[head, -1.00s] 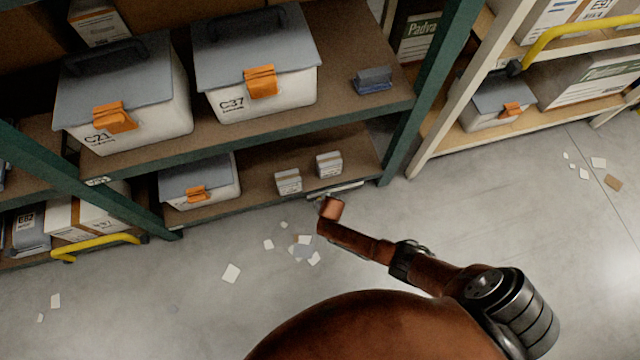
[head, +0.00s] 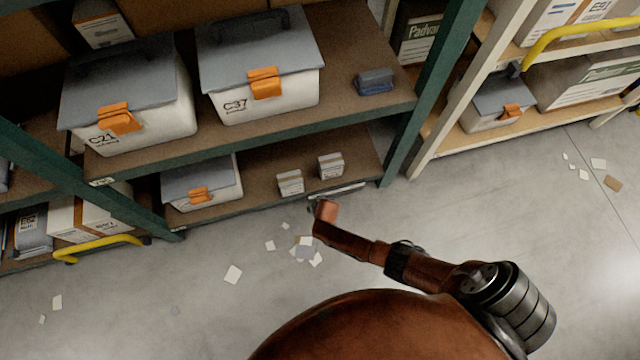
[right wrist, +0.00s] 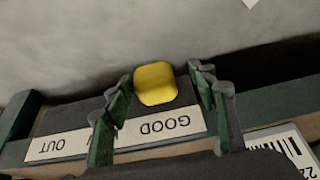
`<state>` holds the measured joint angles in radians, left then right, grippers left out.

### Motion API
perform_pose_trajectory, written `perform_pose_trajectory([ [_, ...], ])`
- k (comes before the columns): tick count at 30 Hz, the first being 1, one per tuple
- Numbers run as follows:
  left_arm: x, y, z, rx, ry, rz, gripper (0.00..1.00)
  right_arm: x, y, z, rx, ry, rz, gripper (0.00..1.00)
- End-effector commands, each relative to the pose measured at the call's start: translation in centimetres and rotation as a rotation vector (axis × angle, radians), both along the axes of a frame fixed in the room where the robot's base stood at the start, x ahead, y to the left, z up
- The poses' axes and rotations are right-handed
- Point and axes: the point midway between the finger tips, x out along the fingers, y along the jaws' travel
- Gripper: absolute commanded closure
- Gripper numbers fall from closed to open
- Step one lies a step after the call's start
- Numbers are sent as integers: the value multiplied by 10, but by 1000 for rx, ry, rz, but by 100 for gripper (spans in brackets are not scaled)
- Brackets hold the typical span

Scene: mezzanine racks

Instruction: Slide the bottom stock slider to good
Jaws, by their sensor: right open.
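In the right wrist view a yellow slider knob (right wrist: 156,84) sits between the two fingers of my right gripper (right wrist: 163,74). The fingers are open, with a small gap on each side of the knob. The knob is at the GOOD end. My left finger hides the strip between the words. In the head view the strip (head: 337,191) is on the bottom shelf's front edge, with my right wrist close by. My left gripper is not in view.
Two small boxes (head: 290,182) and a lidded bin (head: 201,184) stand on the bottom shelf (head: 262,176). A green rack post (head: 433,95) rises right of the strip. A barcode label (right wrist: 280,150) is beside GOOD. Paper scraps (head: 232,274) lie on the open floor.

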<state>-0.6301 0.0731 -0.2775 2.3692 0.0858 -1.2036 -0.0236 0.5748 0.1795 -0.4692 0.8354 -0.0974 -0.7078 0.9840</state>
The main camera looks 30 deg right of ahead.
Motion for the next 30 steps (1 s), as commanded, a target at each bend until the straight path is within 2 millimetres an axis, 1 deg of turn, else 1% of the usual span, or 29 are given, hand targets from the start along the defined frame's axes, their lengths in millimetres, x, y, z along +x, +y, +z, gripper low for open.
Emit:
perform_pose_trajectory([
  [7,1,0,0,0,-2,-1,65,-2,-1,2,-1,1,-1,48],
  [11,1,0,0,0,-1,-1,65,-5,1,10,0,0,0,48],
  [17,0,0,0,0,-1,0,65,-14,4,33,1,0,-1,48],
  [24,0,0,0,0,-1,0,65,-27,8,68,2,-2,0,48],
  [30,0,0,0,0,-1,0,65,-38,11,94,1,0,-1,48],
])
